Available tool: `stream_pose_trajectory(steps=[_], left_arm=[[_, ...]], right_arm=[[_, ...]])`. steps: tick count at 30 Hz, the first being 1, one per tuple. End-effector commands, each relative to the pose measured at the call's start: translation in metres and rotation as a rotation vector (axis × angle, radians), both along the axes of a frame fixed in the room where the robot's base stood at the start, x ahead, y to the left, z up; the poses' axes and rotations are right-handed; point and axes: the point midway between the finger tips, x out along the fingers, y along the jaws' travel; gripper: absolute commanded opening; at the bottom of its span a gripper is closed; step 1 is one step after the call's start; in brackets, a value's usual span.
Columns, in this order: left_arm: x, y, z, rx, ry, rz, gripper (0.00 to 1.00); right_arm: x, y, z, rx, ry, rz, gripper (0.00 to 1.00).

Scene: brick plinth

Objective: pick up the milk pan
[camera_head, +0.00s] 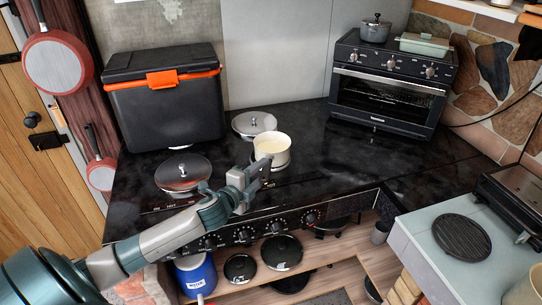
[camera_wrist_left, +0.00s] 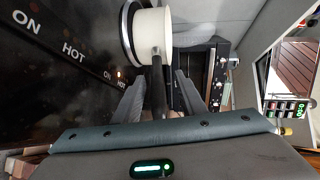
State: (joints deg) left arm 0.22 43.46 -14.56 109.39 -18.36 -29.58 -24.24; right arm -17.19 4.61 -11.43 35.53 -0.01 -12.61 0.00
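The milk pan (camera_head: 272,151) is a small cream pan standing on the black stove top, near its front middle. It also shows in the left wrist view (camera_wrist_left: 153,36), with its dark handle (camera_wrist_left: 158,88) pointing toward my gripper. My left gripper (camera_head: 258,175) is at the near side of the pan, at the handle. In the left wrist view its two fingers (camera_wrist_left: 158,82) stand apart on either side of the handle, with a gap visible on both sides. In the head view the gripper hides most of the handle. My right gripper is in neither view.
A black cooler (camera_head: 165,105) and a toaster oven (camera_head: 390,90) stand at the back. The stove top right of the pan is clear.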

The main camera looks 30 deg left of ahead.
Motion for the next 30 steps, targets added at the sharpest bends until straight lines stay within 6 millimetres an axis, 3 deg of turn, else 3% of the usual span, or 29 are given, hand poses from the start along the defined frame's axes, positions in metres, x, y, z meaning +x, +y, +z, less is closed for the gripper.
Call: stream_pose_trajectory(steps=[13, 30], left_arm=[[0.042, 0.001, -0.01, -0.001, 0.0, 0.001, 0.38], [0.046, 0.001, -0.013, 0.0, 0.001, 0.0, 0.38]], right_arm=[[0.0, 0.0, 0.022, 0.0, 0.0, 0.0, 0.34], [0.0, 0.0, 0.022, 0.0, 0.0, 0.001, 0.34]])
